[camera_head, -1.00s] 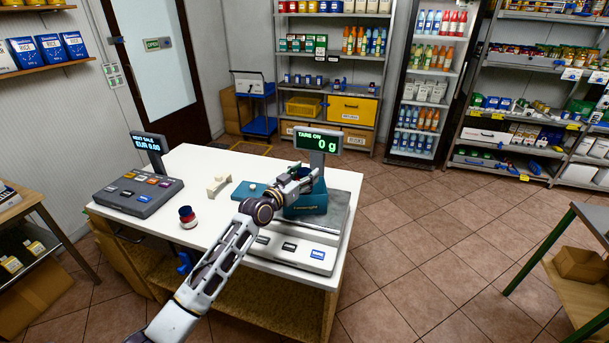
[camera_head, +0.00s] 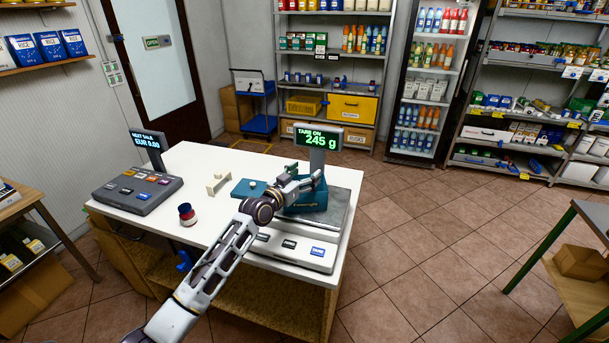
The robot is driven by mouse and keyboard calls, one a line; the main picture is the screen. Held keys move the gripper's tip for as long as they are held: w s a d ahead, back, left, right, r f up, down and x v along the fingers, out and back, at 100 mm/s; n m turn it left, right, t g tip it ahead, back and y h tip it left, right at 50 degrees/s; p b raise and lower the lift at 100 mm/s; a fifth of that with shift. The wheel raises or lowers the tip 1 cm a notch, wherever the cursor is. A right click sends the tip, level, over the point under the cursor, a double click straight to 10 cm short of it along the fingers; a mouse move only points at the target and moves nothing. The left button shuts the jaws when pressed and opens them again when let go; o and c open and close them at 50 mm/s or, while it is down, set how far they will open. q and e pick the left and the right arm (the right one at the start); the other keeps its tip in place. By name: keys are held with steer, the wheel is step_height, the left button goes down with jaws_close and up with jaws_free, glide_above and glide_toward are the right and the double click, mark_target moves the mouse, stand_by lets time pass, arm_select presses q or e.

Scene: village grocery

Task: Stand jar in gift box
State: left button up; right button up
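The teal gift box (camera_head: 308,204) stands on the scale (camera_head: 338,222), and the scale's display (camera_head: 318,141) reads 245 g. My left gripper (camera_head: 309,182) is at the top of the box, reaching over its near left side. Its fingers are small and partly hidden, so I cannot tell whether they are open or shut. No jar can be made out at the fingers or in the box; the arm and box walls hide the inside. A small dark jar with a red band (camera_head: 187,214) stands upright on the white counter, left of my arm. My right gripper is not in view.
A flat teal piece with a small knob (camera_head: 246,188), perhaps the lid, lies left of the box. A beige bracket-shaped object (camera_head: 217,184) stands beside it. The cash register (camera_head: 138,191) fills the counter's left end. The counter's front middle (camera_head: 215,235) is clear.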

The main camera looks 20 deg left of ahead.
arm_select(q)
steer(key=shift+r, duration=0.1)
stand_by(0.3)
steer(key=shift+r+p, duration=0.5)
steer(key=shift+r, duration=0.1)
steer(key=shift+s+a+f, duration=0.2)
steer(key=shift+s+a, duration=0.05)
steer(key=shift+s, duration=0.45)
steer(key=b+v, duration=0.2)
steer(key=v, duration=0.8)
steer(key=shift+s, duration=0.25)
steer(key=shift+a+r, duration=0.1)
steer(key=shift+r, duration=0.05)
